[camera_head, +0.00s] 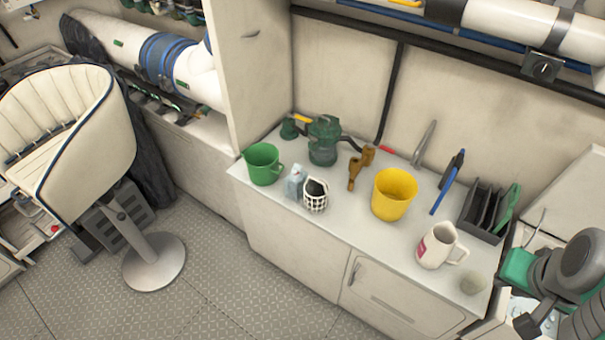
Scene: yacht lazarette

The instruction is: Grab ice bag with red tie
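I cannot make out an ice bag with a red tie for certain. A small pale blue, translucent item (295,184) stands on the white counter (345,215), between a green mug (263,165) and a white lattice basket (315,196). It could be a bag or a bottle, and no red tie shows on it. My gripper is not recognisable in this view.
The counter also holds a green pump (323,140), a brown fitting (360,168), a yellow bucket (394,194), a white jug (441,245) and a dark slotted rack (484,212). A cream seat (70,130) stands at left. The metal floor (215,275) before the counter is clear.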

